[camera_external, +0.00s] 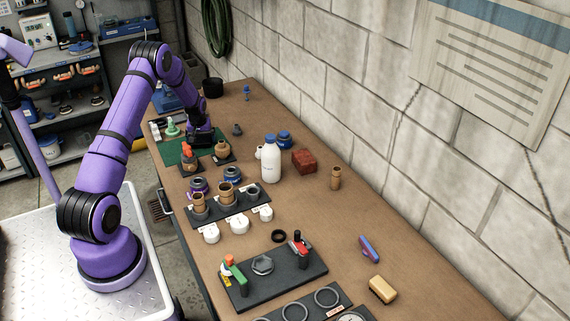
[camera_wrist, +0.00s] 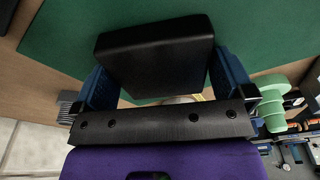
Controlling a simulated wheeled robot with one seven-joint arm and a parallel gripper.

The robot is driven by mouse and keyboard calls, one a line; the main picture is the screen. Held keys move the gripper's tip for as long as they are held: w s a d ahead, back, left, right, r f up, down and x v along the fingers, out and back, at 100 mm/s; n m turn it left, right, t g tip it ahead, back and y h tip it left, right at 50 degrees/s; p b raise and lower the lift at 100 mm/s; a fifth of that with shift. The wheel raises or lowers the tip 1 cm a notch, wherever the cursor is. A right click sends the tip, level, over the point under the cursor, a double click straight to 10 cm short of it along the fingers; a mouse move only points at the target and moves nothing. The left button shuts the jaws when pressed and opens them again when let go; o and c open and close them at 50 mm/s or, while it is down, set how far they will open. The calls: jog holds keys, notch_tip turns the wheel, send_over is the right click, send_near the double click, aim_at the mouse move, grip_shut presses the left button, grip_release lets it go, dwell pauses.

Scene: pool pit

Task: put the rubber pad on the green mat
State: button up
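The rubber pad (camera_wrist: 155,50) is a black block with a flat face, seen in the wrist view between the two blue fingers of my gripper (camera_wrist: 165,82). Both fingers meet its sides, so my gripper looks shut on it. The green mat (camera_wrist: 275,35) fills the background behind the pad. In the external view the mat (camera_external: 172,157) lies near the far left of the bench, and my gripper (camera_external: 201,141) is low over its right part. The pad is hard to make out there, and any gap beneath it cannot be judged.
A pale green stepped piece (camera_external: 172,127) stands beside the mat; it also shows in the wrist view (camera_wrist: 270,100). An orange-topped item (camera_external: 187,153) and a brown pot (camera_external: 222,149) stand close in front. A white bottle (camera_external: 271,160) and a red brick (camera_external: 304,161) are further right.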

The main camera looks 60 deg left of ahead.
aim_at(201, 141)
notch_tip(201, 141, up, 12)
jog(key=d, duration=0.1)
jog(key=shift+s+d, duration=0.3)
dwell(0.3)
jog(key=shift+r, duration=0.1)
jog(key=w+d+r+m+t, duration=0.1)
jog(key=w+d+r+m, duration=0.25)
jog(key=d+r, duration=1.15)
jog(key=s+d+r+m+t, duration=0.1)
jog(key=s+d+r, duration=0.1)
jog(key=d+r, duration=0.55)
jog(key=s+d+r+m, duration=0.15)
jog(key=d+r, duration=0.35)
jog(key=d, duration=0.5)
jog(key=s+d+r+m+t, duration=0.1)
jog(key=s+d+r+m, duration=0.1)
jog(key=s+d, duration=0.4)
jog(key=s+d+r+m+t, duration=0.1)
jog(key=s+d+r+m, duration=0.2)
jog(key=d, duration=0.5)
jog(key=s+d+f+m, duration=0.1)
jog(key=s+d, duration=0.3)
jog(key=s, duration=0.3)
jog(key=s+d+f+m+h, duration=0.1)
jog(key=s+d, duration=0.3)
jog(key=s, duration=0.3)
jog(key=shift+s+m+t+h, duration=0.2)
jog(key=shift+m+t+h, duration=0.1)
